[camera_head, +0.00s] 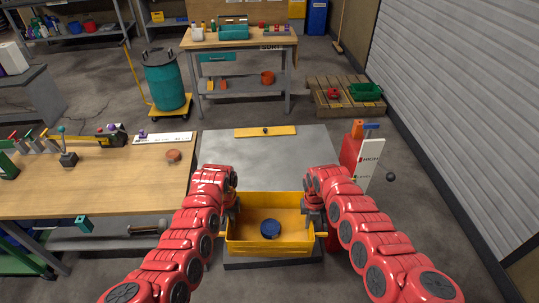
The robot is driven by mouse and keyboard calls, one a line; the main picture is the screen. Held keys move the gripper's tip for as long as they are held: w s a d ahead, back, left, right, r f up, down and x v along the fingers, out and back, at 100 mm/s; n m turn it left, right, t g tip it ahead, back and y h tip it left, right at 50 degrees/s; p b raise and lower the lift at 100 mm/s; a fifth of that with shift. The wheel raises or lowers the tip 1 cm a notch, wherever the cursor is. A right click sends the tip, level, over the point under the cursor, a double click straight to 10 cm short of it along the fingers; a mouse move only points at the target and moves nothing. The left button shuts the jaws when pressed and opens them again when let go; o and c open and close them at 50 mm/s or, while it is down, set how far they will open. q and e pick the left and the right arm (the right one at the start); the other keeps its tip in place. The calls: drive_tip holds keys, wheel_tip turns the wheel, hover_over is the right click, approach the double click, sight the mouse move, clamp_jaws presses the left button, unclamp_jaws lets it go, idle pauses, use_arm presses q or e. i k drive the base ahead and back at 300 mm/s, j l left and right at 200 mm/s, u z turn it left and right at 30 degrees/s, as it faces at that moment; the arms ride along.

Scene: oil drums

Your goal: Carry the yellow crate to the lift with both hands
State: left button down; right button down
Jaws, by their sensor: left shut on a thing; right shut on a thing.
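The yellow crate (272,247) is in the lower middle of the head view, level, with a dark blue round object (270,229) inside. My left gripper (231,213) is shut on the crate's left side. My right gripper (314,214) is shut on its right side. The fingertips are partly hidden by the wrists. A wide grey platform top (260,165), which looks like the lift, lies beyond and around the crate. The crate overlaps its near part; I cannot tell whether it rests there or hangs above.
A yellow strip (265,131) lies at the platform's far edge. A red box with a white sign (368,162) and a black ball knob (391,177) stand to the right. A wooden workbench (90,182) with tools is close on the left. Behind are a teal drum (165,82) and a pallet (345,104).

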sight(271, 176)
drive_tip(key=i, duration=0.95)
